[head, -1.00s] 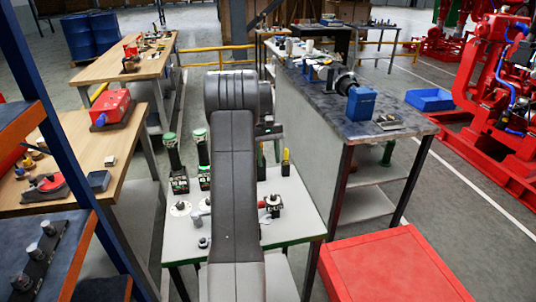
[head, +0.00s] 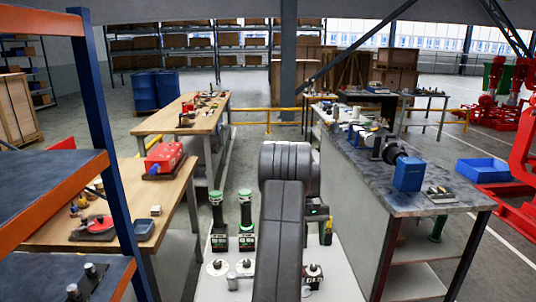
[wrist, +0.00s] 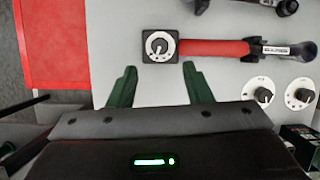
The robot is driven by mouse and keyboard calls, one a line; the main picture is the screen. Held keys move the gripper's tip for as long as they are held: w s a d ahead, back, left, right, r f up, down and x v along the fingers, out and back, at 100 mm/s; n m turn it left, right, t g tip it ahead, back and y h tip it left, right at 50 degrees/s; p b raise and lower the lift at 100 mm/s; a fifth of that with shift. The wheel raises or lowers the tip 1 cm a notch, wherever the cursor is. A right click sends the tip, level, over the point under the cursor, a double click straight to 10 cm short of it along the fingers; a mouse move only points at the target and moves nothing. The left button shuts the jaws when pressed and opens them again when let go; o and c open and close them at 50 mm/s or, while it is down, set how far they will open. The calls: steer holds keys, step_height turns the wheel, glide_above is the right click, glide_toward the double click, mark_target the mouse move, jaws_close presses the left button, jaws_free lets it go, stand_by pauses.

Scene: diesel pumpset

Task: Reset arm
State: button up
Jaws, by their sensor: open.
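My arm (head: 280,235) stands folded in the middle of the head view, in front of a white-topped table (head: 215,290). My gripper (wrist: 155,85) shows in the wrist view with its two green fingers spread apart and nothing between them. In the head view my arm hides the gripper and part of the table.
Two white dials (wrist: 263,95) lie right of the fingers. Green-topped devices (head: 217,212) stand on the white table. A grey bench with a blue box (head: 408,174) is at right, wooden tables (head: 120,225) at left. A blue-orange rack (head: 100,90) stands close at left.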

mark_target(314, 265)
steer(key=x, duration=0.8)
steer(key=shift+p, duration=0.4)
steer(key=shift+w+r, duration=0.1)
